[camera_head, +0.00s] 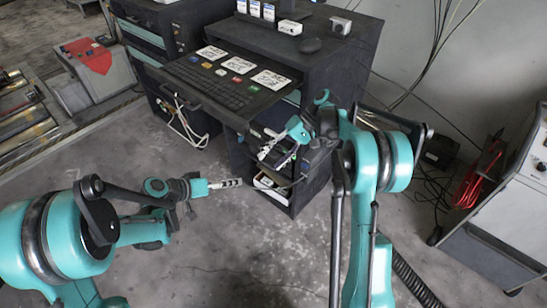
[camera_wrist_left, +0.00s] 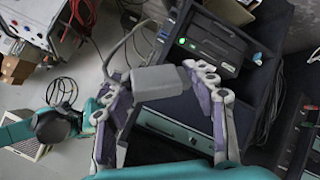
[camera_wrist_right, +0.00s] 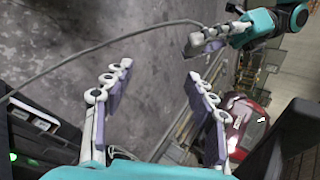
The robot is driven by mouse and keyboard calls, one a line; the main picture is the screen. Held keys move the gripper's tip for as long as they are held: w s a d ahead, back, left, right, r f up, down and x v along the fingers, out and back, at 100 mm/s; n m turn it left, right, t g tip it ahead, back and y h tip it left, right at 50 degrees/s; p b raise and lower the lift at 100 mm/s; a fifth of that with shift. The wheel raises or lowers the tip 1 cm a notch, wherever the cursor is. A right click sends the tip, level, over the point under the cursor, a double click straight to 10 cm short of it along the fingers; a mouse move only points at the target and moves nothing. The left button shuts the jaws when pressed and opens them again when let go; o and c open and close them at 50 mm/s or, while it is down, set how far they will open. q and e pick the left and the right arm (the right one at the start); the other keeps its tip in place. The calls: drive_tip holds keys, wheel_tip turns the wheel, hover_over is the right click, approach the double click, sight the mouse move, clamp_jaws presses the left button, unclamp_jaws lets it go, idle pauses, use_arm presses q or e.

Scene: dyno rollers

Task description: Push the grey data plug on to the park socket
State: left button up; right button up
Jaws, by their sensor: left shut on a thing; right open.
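My left gripper (camera_wrist_left: 165,95) is shut on the grey data plug (camera_wrist_left: 163,82), which sits between its fingertips with a grey cable leaving its upper end. In the head view my left gripper (camera_head: 222,184) is low over the floor, left of the dark cabinet. My right gripper (camera_wrist_right: 155,85) is open with nothing between its fingers; in the head view it (camera_head: 275,147) is by the cabinet's front. A black unit (camera_wrist_left: 213,38) with slots and a green light is beyond the plug, apart from it. I cannot tell which opening is the park socket.
The dark cabinet (camera_head: 337,82) has a keyboard tray (camera_head: 222,88) jutting above the grippers. The grey cable (camera_wrist_right: 95,48) arcs across the right wrist view. A red coiled cable (camera_head: 482,172) and grey machine (camera_head: 500,215) stand right. Open floor (camera_head: 220,240) lies in front.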

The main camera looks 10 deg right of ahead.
drive_tip(key=s+a, duration=0.1)
drive_tip(key=a, duration=0.3)
drive_tip(key=s+a+f, duration=0.1)
drive_tip(key=a, duration=0.4)
drive_tip(key=s+a+f, duration=0.1)
drive_tip(key=a, duration=0.4)
drive_tip(key=shift+s+a+f, duration=0.15)
drive_tip(key=shift+s+f, duration=0.1)
drive_tip(key=shift+s+a+f, duration=0.15)
drive_tip(key=shift+a+f, duration=0.25)
drive_tip(key=shift+a, duration=0.05)
drive_tip(key=c, duration=1.2)
use_arm(q)
drive_tip(key=o, duration=1.3)
use_arm(e)
drive_tip(key=shift+a+r, duration=0.1)
drive_tip(key=shift+c, duration=0.4)
clamp_jaws()
